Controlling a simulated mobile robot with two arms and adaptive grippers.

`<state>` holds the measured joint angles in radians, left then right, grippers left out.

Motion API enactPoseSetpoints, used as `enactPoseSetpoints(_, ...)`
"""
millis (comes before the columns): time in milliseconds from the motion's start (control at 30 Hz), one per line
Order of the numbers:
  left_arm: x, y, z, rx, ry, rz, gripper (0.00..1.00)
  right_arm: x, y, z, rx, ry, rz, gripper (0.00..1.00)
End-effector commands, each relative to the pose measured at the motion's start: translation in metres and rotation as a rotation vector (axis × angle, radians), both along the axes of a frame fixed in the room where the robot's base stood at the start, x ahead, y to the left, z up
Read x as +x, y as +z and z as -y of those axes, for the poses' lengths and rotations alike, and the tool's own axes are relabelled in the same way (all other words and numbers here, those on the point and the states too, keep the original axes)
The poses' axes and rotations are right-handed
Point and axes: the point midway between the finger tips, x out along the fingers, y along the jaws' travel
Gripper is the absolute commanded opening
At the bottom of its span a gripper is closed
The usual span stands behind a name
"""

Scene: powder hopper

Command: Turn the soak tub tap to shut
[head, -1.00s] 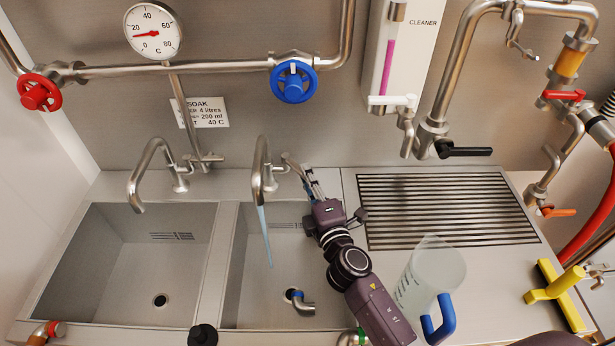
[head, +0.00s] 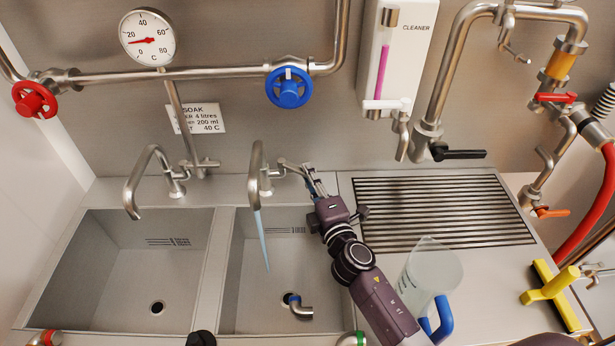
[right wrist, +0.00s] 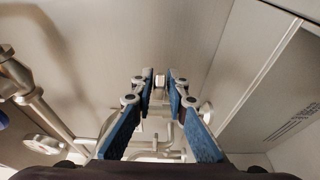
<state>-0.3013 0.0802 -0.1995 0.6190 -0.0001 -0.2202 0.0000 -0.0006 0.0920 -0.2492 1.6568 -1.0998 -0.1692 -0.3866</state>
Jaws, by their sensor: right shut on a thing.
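The soak tub tap (head: 256,160) is a steel swan-neck spout behind the right-hand tub (head: 282,262), and a stream of water (head: 262,240) runs from it. Its short steel lever (head: 287,164) points to the right from the tap body. My right gripper (head: 309,178) is shut on the lever's outer end, and its fingers partly hide it. In the right wrist view, the blue-padded fingers (right wrist: 160,82) close around a small pale end piece, with steel pipework below. My left gripper is out of view.
A second tub (head: 125,262) with its own spout (head: 148,180) stands at the left. A pipe with a red wheel (head: 35,100), blue wheel (head: 289,88) and dial gauge (head: 148,38) crosses the wall. A ribbed drainboard (head: 440,210), jug (head: 430,275) and yellow squeegee (head: 550,293) are at the right.

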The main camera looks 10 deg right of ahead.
Motion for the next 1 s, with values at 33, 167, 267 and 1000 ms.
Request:
enactPoseSetpoints(33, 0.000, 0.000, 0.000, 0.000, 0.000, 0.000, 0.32, 0.005, 0.003, 0.008, -0.004, -0.010, 0.003, 0.00)
enactPoseSetpoints(167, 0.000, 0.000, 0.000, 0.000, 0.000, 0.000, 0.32, 0.013, 0.003, 0.014, -0.003, -0.010, 0.003, 0.00)
enactPoseSetpoints(267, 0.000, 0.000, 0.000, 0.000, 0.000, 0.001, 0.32, 0.015, 0.003, 0.016, -0.002, -0.011, 0.004, 0.00)
enactPoseSetpoints(1000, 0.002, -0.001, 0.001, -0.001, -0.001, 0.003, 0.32, 0.035, 0.003, 0.027, -0.002, -0.012, 0.004, 0.00)
